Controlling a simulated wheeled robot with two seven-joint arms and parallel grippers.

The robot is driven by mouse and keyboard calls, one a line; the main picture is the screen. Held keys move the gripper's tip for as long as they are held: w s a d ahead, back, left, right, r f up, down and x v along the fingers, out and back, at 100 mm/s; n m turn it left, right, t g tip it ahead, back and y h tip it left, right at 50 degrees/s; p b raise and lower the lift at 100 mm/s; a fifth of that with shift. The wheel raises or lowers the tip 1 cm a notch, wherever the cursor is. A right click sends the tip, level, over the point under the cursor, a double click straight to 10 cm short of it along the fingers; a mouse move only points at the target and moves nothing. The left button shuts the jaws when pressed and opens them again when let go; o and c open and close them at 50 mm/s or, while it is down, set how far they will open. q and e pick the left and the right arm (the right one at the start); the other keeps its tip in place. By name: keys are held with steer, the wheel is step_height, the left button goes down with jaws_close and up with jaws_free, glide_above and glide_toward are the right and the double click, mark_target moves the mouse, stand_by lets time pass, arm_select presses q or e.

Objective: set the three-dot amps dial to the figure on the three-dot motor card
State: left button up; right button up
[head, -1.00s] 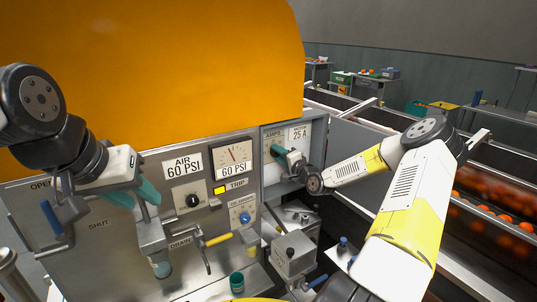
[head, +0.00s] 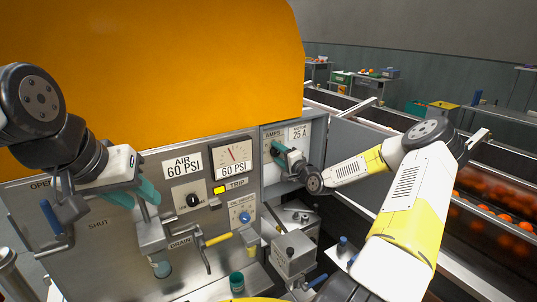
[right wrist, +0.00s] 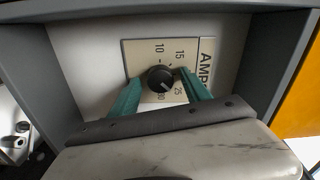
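The amps dial (right wrist: 160,78) is a round black knob on a pale scale plate (right wrist: 133,58) in the right wrist view. The figures 10, 15 and 25 can be read around it; its pale mark is too small to read surely. My right gripper (right wrist: 162,76) has its teal fingers on either side of the knob, with small gaps showing. In the head view this gripper (head: 280,151) covers the dial. The motor card (head: 299,134) beside it reads 25 A; its dots are too small to count. My left gripper (head: 137,197) is open and empty before the machine's front.
The dial sits in a recessed grey box (head: 268,178) with side walls close to my right gripper. Left of it are a gauge (head: 233,156), a black knob (head: 193,200), a blue knob (head: 245,217) and a yellow-handled lever (head: 218,239).

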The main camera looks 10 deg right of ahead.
steer(key=v, duration=0.7)
steer(key=shift+s+d, duration=0.15)
steer(key=shift+s, duration=0.2)
